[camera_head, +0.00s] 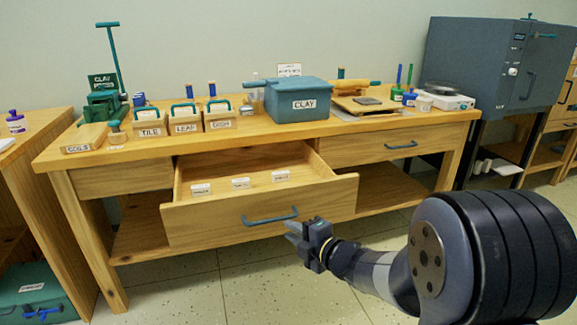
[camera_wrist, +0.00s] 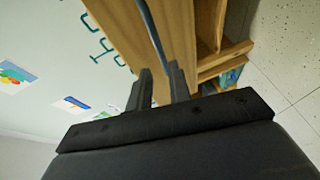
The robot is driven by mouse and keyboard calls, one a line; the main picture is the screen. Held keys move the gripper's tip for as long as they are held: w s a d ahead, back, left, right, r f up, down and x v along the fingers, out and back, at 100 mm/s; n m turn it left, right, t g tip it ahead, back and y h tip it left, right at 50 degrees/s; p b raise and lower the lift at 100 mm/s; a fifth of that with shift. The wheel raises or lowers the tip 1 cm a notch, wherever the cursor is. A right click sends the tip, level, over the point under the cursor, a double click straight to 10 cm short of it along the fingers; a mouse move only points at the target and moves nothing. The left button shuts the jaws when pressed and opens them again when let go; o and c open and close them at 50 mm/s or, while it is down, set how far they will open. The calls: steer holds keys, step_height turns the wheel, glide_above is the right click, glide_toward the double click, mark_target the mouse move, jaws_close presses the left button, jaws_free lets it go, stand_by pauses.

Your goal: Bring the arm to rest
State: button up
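My arm reaches in from the lower right in the head view. My gripper (camera_head: 292,230) is in front of the open drawer (camera_head: 200,224), just below and right of its blue-grey handle (camera_head: 270,217). In the wrist view my gripper's two dark fingers (camera_wrist: 161,86) stand apart with a gap between them and hold nothing that I can see. A blue-grey bar, likely the drawer handle (camera_wrist: 152,30), runs down towards the gap. I cannot tell whether a finger touches it.
The wooden workbench (camera_head: 255,133) bears a teal clay box (camera_head: 300,100), labelled caddies and tools. The pulled-out drawer juts towards me. A kiln (camera_head: 480,60) stands at the right, a side table (camera_head: 40,140) at the left. Tiled floor (camera_head: 230,290) below the drawer is clear.

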mark_target(273, 220)
steer(key=b+x, duration=0.2)
steer(key=x, duration=0.6)
steer(key=shift+w+a+f, duration=0.15)
steer(key=shift+w+a, duration=0.05)
steer(key=shift+w, duration=0.05)
steer(key=shift+w+a, duration=0.2)
steer(key=shift+w, duration=0.2)
steer(key=shift+d, duration=0.1)
